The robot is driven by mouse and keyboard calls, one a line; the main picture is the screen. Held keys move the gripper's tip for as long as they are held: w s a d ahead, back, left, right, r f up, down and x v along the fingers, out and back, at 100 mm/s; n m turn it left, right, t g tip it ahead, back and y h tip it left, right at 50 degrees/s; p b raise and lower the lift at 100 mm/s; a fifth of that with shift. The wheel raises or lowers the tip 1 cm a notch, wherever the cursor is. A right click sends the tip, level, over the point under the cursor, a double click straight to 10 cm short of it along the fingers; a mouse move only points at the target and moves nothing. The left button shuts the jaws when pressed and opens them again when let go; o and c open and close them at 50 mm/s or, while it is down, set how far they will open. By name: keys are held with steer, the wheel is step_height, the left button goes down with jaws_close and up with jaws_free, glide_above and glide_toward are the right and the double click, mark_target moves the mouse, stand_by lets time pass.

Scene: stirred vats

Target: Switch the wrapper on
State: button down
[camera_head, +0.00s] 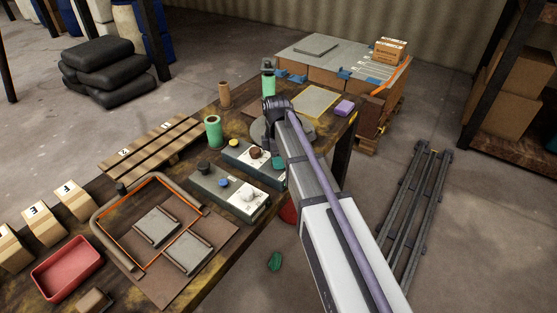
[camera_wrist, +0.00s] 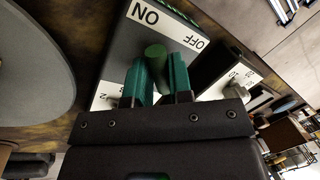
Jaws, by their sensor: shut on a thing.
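In the wrist view a grey control box has a white label plate (camera_wrist: 183,28) marked ON and OFF. A green knob or lever (camera_wrist: 155,51) stands up from it, near the lettering. My gripper (camera_wrist: 160,72) has its two teal fingers closed around the green piece, one on each side. In the head view my gripper (camera_head: 278,160) is at the right end of the rear control box (camera_head: 240,157); the arm hides part of that area. The grey round turntable (camera_head: 303,127) is behind the arm and also fills the left of the wrist view (camera_wrist: 30,65).
A second control box (camera_head: 222,196) with several knobs is in front. An orange-edged frame (camera_head: 137,262), a slatted pallet (camera_head: 147,150), a green spool (camera_head: 213,132), a red tray (camera_head: 66,268) and a purple block (camera_head: 344,107) share the table.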

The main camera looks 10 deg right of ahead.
steer(key=shift+n, duration=0.3)
steer(key=c, duration=1)
jaws_free()
steer(key=shift+c, duration=0.2)
steer(key=shift+r, duration=0.1)
step_height(320, 180, up, 10)
steer(key=w+p, duration=0.2)
steer(key=p, duration=0.8)
steer(key=shift+r+p, duration=0.2)
steer(key=shift+p, duration=0.1)
